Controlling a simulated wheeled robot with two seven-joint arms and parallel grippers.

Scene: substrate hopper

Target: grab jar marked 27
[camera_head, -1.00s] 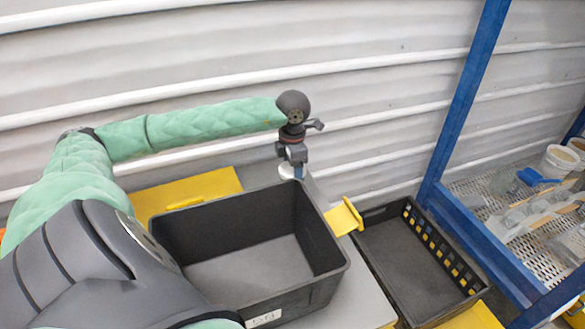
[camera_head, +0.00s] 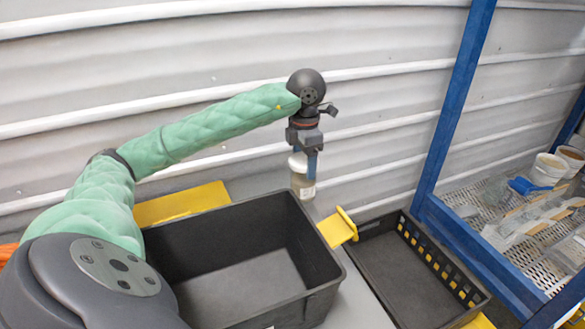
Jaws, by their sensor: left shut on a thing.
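My left gripper (camera_head: 304,152) points down above the far right corner of the black bin. It is shut on a jar (camera_head: 303,180) with a white lid and a pale label. The jar hangs upright in the air, behind and above the bin's far rim. The number on its label is too small to read. My right gripper is not in view.
The black bin (camera_head: 327,268) is empty. A lower black crate (camera_head: 470,292) with slotted sides stands to its right, also empty. A yellow clamp piece (camera_head: 338,228) sits between them. A blue rack (camera_head: 448,130) with a mesh shelf holding white tubs (camera_head: 549,169) stands at right.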

